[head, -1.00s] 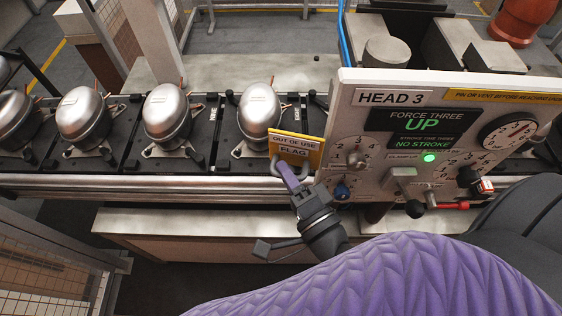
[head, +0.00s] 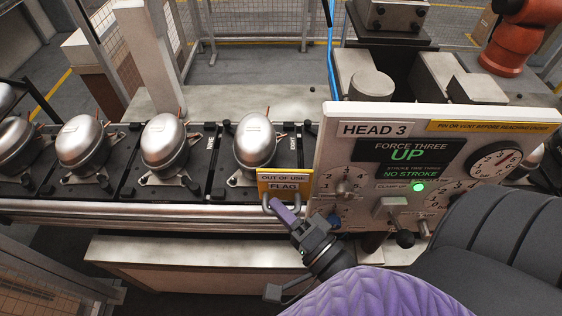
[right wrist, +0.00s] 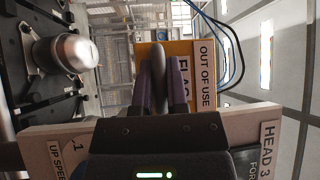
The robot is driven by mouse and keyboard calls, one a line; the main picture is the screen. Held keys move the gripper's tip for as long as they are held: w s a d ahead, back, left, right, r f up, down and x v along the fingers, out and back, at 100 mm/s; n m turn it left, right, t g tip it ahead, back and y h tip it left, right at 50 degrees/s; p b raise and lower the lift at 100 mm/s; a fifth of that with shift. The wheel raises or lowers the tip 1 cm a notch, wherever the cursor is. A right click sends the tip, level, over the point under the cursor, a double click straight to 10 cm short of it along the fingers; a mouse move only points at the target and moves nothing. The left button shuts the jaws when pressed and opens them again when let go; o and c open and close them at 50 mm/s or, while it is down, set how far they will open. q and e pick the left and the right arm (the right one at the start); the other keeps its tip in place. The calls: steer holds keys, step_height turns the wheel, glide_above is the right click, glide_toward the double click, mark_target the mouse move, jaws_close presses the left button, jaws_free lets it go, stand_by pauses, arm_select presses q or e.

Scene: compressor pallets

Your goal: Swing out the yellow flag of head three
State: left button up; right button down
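The yellow flag (head: 285,179), marked OUT OF USE FLAG, stands out from the left edge of the HEAD 3 panel (head: 350,150), facing forward. It has a grey loop handle low on its front. My right gripper (head: 274,204) is at that handle. In the right wrist view its purple fingers (right wrist: 158,85) lie close on both sides of the grey handle, with the flag (right wrist: 203,48) just behind. The fingers hide part of the flag's lettering. My left gripper is not in view.
Silver compressors (head: 164,142) stand on black pallets along the conveyor left of the panel. The panel carries knobs, a gauge (head: 495,161), a lever with a black ball (head: 404,239) and a display (head: 405,155) reading UP and NO STROKE. A metal rail (head: 150,213) runs along the front.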

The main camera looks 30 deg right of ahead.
steer(key=c, duration=0.6)
jaws_free()
steer(key=shift+w, duration=0.15)
steer(key=shift+c, duration=0.2)
steer(key=b+v, duration=0.2)
steer(key=v, duration=0.8)
steer(key=shift+r, duration=0.1)
